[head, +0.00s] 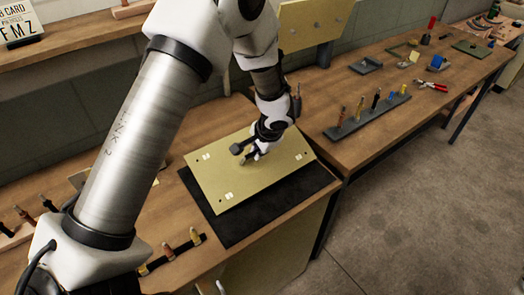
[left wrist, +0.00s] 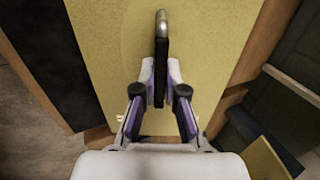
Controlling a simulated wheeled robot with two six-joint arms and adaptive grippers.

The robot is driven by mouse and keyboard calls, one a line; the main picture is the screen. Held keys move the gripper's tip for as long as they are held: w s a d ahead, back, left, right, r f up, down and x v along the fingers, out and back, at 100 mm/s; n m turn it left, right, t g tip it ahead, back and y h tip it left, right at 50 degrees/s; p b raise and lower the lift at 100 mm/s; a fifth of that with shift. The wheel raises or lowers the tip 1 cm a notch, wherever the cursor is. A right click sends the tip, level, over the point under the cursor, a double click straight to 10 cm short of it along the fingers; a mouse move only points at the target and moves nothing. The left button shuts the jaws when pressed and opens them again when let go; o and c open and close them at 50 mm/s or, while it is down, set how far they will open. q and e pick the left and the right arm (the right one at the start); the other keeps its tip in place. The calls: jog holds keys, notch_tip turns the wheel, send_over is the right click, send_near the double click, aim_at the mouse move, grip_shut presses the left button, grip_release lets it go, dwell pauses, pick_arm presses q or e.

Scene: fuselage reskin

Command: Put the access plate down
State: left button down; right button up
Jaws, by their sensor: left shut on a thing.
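The access plate (head: 215,182) is a flat, pale yellow-green panel with small white marks near its corners. It lies roughly level over a black mat (head: 290,204) on the wooden bench; whether it touches the mat or hovers just above it I cannot tell. My left gripper (head: 247,153) is over the plate's middle, shut on its dark handle. In the left wrist view, the fingers (left wrist: 162,75) close on the handle (left wrist: 162,45), with the plate's face (left wrist: 220,40) behind it. My right gripper is not in view.
A second bench (head: 400,65) on the right carries a dark rack (head: 367,118) of upright tools, red-handled pliers (head: 432,86) and small parts. More tools stand in a strip (head: 172,253) at the near left. A yellowish panel (head: 314,27) stands behind. Grey floor (head: 430,210) is clear.

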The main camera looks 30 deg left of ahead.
aim_at(258, 163)
pick_arm(q)
notch_tip(258, 163, down, 3)
jog(key=shift+s+f+b, duration=0.15)
jog(key=shift+b, duration=0.35)
jog(key=shift+d+r, duration=0.15)
jog(key=shift+r, duration=0.05)
jog(key=shift+f, duration=0.1)
jog(key=c, duration=1.7)
grip_release()
jog(key=shift+f, duration=0.1)
jog(key=o, duration=0.5)
jog(key=shift+c, duration=0.2)
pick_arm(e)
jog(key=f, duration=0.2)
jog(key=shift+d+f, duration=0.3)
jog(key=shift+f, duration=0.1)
